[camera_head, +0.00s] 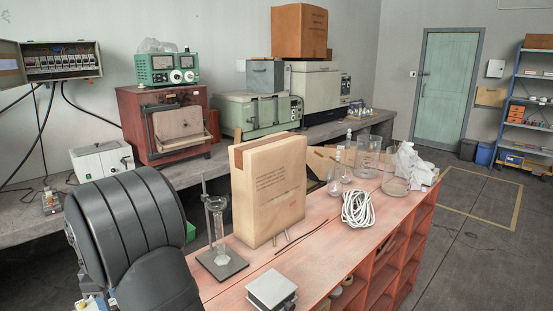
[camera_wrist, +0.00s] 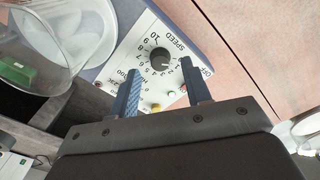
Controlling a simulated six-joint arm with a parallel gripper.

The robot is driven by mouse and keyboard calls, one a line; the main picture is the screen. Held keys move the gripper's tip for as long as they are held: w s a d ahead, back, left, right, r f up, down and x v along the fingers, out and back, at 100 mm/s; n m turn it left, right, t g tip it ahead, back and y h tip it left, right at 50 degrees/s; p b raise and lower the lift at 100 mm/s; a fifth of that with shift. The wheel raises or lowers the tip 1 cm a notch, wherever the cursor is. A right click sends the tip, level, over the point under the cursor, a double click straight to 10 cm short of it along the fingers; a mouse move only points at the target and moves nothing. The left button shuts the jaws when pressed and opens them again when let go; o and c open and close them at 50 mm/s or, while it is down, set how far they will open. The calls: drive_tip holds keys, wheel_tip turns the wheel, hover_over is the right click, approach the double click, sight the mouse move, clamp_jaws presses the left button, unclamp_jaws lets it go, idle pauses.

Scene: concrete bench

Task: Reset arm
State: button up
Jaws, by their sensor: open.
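My gripper (camera_wrist: 160,68) shows in the wrist view with its two blue fingers apart and nothing held. A white control panel (camera_wrist: 147,42) lies beyond the fingertips, with a black speed dial (camera_wrist: 162,59) showing between them. The panel's markings read SPEED and OFF, and it has small yellow and green buttons. I cannot tell how far the fingertips are from the panel. In the head view, the large black ribbed body of my arm (camera_head: 125,225) fills the lower left; my gripper is hidden there.
In the wrist view a clear round vessel (camera_wrist: 85,40) is close at the upper left.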

wheel_tip(320, 180, up, 16)
drive_tip(key=f, duration=0.1)
wheel_tip(320, 180, down, 18)
drive_tip(key=shift+r, duration=0.25)
drive_tip(key=m, duration=0.4)
drive_tip(key=shift+r, duration=0.1)
drive_tip(key=m, duration=0.4)
drive_tip(key=shift+m, duration=0.4)
drive_tip(key=m, duration=0.4)
drive_tip(key=shift+m, duration=2.6)
